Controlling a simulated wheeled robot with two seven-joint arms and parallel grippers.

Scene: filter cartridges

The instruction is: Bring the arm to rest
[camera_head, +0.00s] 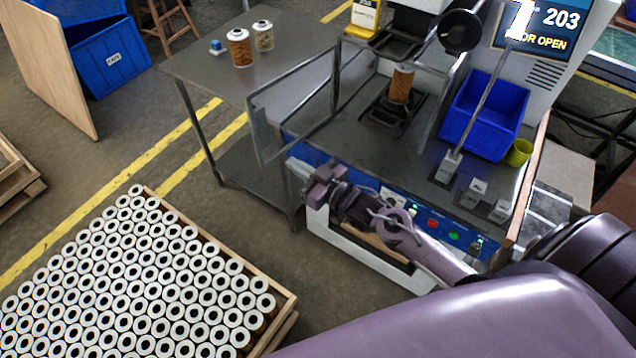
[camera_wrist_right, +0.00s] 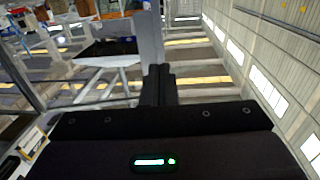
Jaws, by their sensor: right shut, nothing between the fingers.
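My right arm comes in from the lower right in the head view. Its gripper (camera_head: 322,183) is in front of the machine's blue front panel, close to the open door's lower edge. In the right wrist view the two fingers (camera_wrist_right: 158,85) are together with nothing between them. A filter cartridge (camera_head: 401,86) stands upright in the fixture inside the machine, away from the gripper. My left gripper is not in view.
The machine's clear door (camera_head: 294,107) is open. A blue bin (camera_head: 485,114) and a small yellow-green cup (camera_head: 519,152) stand on the machine deck. A crate (camera_head: 278,307) full of cartridges is at lower left.

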